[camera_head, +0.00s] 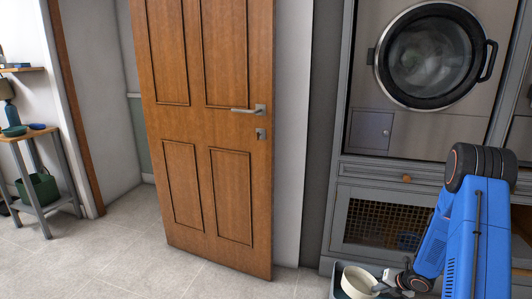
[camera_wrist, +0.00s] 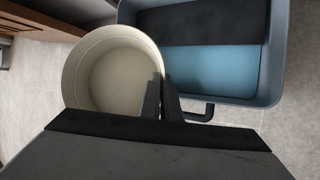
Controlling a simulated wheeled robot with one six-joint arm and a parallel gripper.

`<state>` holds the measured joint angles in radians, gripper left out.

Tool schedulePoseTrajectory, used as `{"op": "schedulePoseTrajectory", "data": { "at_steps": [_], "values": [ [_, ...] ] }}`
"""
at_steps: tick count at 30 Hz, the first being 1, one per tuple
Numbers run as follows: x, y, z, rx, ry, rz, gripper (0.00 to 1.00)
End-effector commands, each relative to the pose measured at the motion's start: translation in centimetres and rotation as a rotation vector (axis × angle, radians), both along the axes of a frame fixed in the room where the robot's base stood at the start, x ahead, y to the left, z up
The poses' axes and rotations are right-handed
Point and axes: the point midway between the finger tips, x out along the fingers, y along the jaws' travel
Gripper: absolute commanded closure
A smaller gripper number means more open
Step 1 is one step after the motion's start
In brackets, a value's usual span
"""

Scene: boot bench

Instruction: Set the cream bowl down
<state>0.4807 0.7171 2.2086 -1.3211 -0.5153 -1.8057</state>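The cream bowl (camera_head: 359,282) is low at the bottom of the head view, upright and open side up. In the wrist view the bowl (camera_wrist: 112,75) is on the left and looks empty. My gripper (camera_head: 388,284) is at its right side. In the wrist view the fingers of my gripper (camera_wrist: 162,95) are close together at the bowl's right rim, one on the inner side and one outside, so they appear shut on the rim. The bowl's underside, and what is under it, are hidden.
A blue-grey tray (camera_wrist: 277,62) with a dark handle (camera_wrist: 197,113) is right of the bowl in the wrist view. A wooden door (camera_head: 208,130), a grey cabinet (camera_head: 383,178) with a washing machine (camera_head: 432,55), and a side table (camera_head: 28,137) stand around. The tiled floor (camera_head: 130,240) at left is clear.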

Motion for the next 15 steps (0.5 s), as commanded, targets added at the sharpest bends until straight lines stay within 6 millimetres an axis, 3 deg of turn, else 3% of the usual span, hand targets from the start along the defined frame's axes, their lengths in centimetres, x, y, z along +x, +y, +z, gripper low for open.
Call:
{"op": "schedulePoseTrajectory", "data": {
  "at_steps": [15],
  "values": [
    [0.1,-0.3,-0.49,0.235,0.055,0.0,1.0]
  ]
}}
